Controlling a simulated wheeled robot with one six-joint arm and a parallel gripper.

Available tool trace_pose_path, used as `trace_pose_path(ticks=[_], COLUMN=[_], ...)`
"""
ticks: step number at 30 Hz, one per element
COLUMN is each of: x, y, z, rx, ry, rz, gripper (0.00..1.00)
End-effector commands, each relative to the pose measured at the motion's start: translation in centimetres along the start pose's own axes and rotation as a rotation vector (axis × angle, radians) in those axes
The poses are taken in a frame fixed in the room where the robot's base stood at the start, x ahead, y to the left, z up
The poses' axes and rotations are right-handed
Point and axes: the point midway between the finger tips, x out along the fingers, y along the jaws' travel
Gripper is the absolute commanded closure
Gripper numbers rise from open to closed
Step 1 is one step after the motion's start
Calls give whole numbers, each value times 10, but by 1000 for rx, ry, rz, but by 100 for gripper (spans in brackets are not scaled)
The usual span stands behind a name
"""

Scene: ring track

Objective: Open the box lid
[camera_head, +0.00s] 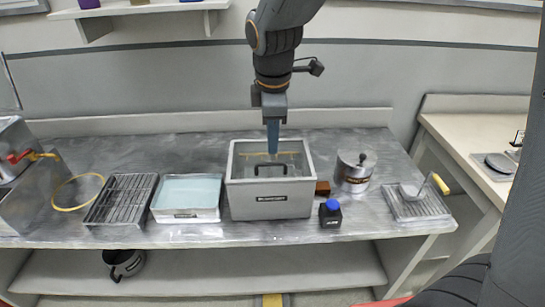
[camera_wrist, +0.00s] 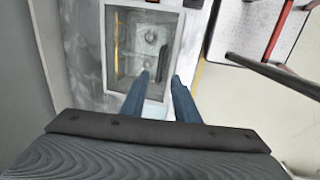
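The grey box (camera_head: 270,200) stands on the workbench near the middle of the head view, and it also shows in the wrist view (camera_wrist: 178,45). Its top seems covered by a see-through lid (camera_wrist: 137,65), lying flat. A dark handle (camera_head: 270,167) sits near the front edge of the top; in the wrist view the handle (camera_wrist: 162,62) is toward the right. My gripper (camera_head: 272,150) points down above the box. In the wrist view its blue fingers (camera_wrist: 160,75) are apart, with nothing between them, just short of the handle in the picture. Contact cannot be told.
A white tray (camera_head: 186,214) and a wire rack (camera_head: 121,200) stand left of the box. A blue-capped bottle (camera_head: 330,214), a small brown block (camera_head: 322,188) and a metal pot (camera_head: 354,172) stand close on its right. A wall shelf (camera_head: 150,8) is above left.

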Motion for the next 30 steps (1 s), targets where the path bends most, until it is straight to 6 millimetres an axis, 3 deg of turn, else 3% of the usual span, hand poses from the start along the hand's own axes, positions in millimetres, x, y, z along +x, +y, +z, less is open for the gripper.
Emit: trace_pose_path(ticks=[15, 28, 30], x=[66, 75, 75], y=[-1, 0, 0], z=[2, 2, 2], rx=[-2, 0, 0], ry=[-2, 0, 0], rz=[-3, 0, 0], gripper=[72, 72, 82])
